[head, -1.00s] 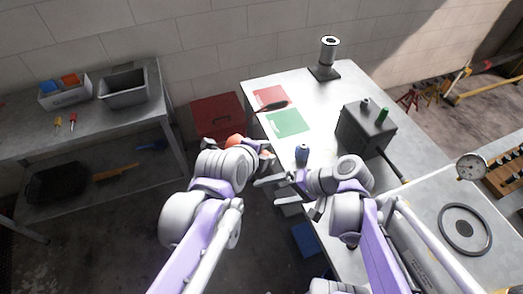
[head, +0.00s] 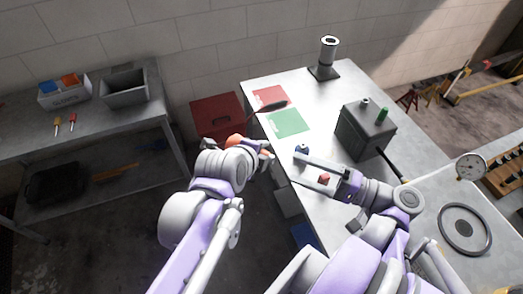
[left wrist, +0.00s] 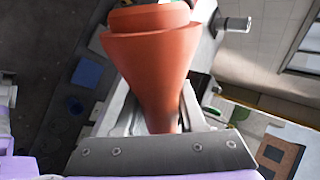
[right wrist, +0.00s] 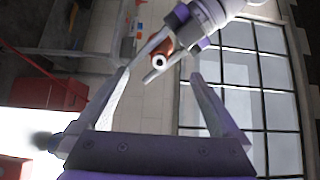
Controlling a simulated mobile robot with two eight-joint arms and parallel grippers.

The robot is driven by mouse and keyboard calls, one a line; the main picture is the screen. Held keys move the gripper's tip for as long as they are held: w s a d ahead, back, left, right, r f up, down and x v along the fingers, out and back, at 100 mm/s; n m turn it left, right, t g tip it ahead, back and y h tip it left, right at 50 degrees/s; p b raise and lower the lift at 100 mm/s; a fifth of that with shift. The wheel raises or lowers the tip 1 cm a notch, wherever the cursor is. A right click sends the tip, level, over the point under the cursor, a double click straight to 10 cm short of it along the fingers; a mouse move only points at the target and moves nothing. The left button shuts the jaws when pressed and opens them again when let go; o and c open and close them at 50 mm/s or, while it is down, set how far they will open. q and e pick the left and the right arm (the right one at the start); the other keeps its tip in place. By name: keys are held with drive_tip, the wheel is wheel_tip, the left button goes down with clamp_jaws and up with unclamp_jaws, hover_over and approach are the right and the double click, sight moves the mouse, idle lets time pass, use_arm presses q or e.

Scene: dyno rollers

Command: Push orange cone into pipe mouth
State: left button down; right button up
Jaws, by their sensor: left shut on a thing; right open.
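The orange cone (head: 235,140) is in my left gripper (head: 264,152), off the left edge of the white table. The left wrist view shows the cone (left wrist: 150,60) between the shut fingers, wide end away from the palm. A grey upright pipe (head: 329,52) with an open round mouth stands on a dark base at the table's far end, well apart from the cone. My right gripper (head: 293,168) is open over the table's near left edge. Its fingers (right wrist: 161,75) look empty in the right wrist view, with the cone (right wrist: 167,46) beyond them.
A blue-capped item (head: 302,148) stands close to the right gripper. A small red thing (head: 324,179) shows between its fingers; I cannot tell what it is. Red and green mats (head: 287,122) and a dark box (head: 366,132) are on the table. A red cabinet (head: 217,112) stands left.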

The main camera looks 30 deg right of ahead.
drive_tip(key=x, duration=0.7)
drive_tip(key=shift+w, duration=0.1)
drive_tip(key=shift+c, duration=0.3)
clamp_jaws()
use_arm(q)
drive_tip(key=shift+c, duration=2.1)
unclamp_jaws()
drive_tip(key=v, duration=0.8)
